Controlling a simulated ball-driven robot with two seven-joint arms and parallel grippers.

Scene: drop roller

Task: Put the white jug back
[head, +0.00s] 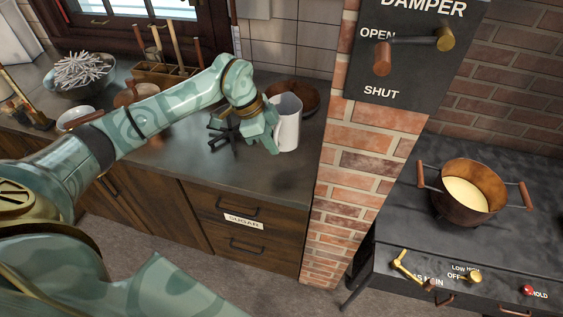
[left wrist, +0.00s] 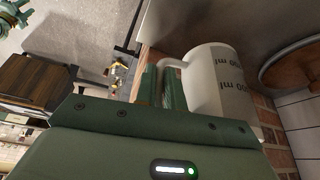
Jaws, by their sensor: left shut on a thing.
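The white jug (head: 288,122) stands upright at the right end of the dark counter, close to the brick pillar. My left gripper (head: 268,139) is at its left side, shut on it. In the left wrist view the jug (left wrist: 218,82) shows its handle between the fingers of my left gripper (left wrist: 172,84), and dark "ml" markings on its wall. Whether the jug's base touches the counter is hard to tell. My right gripper is not in view.
A brown round bowl (head: 302,95) sits behind the jug. A black stand (head: 222,132) is left of the gripper. The brick pillar (head: 337,175) rises close on the right. A copper pot (head: 466,195) with pale contents stands on the stove. The counter front (head: 185,163) is clear.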

